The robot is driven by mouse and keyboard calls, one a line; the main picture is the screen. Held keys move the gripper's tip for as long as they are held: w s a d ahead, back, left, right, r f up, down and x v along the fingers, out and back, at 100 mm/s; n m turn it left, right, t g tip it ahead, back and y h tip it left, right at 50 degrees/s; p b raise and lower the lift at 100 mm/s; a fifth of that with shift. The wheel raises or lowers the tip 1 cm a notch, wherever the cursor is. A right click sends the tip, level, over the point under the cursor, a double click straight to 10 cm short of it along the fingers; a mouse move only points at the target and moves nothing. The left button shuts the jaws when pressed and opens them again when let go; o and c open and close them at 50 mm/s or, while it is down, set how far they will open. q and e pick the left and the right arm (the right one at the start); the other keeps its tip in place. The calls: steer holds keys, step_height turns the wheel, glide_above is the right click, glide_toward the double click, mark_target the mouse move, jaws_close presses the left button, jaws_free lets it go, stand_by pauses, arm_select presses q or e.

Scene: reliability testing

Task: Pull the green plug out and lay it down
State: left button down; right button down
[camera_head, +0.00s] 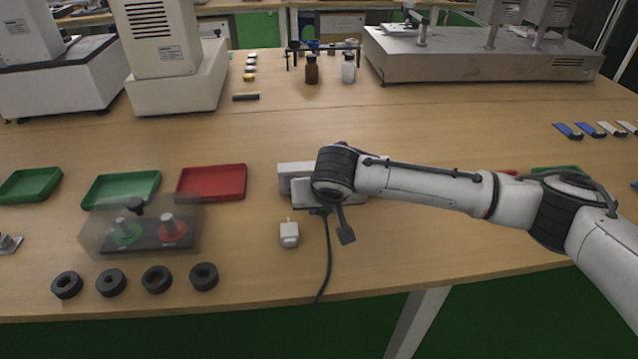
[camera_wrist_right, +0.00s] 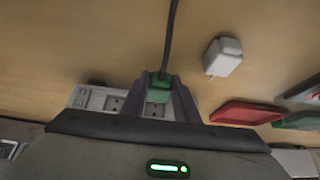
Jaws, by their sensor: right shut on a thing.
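The green plug (camera_wrist_right: 160,86) sits between the two fingers of my right gripper (camera_wrist_right: 159,98) in the right wrist view. A dark cable runs from it. The light grey power strip (camera_wrist_right: 88,98) lies behind the plug, with open sockets showing beside it. I cannot tell whether the plug's pins are still in a socket. In the head view my right wrist covers much of the strip (camera_head: 294,170), and only a bit of the green plug (camera_head: 319,211) shows below the arm. The cable (camera_head: 328,255) hangs toward the front table edge. My left gripper is not in view.
A white adapter (camera_head: 289,235) stands just in front of the strip. A red tray (camera_head: 212,183) and green trays (camera_head: 122,189) lie left, behind a clear box (camera_head: 150,228) and several black rings (camera_head: 157,279). The table right of the cable is clear.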

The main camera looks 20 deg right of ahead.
steer(key=shift+f, duration=0.55)
steer(key=c, duration=1.3)
jaws_free()
steer(key=shift+s+a+r, duration=0.1)
steer(key=shift+s+r, duration=0.15)
steer(key=shift+r, duration=0.25)
arm_select(q)
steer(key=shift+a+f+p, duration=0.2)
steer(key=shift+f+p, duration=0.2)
steer(key=shift+p, duration=0.2)
arm_select(e)
steer(key=d+v, duration=0.1)
steer(key=v, duration=0.8)
steer(key=shift+a, duration=0.4)
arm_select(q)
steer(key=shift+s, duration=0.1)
arm_select(e)
steer(key=shift+s, duration=0.1)
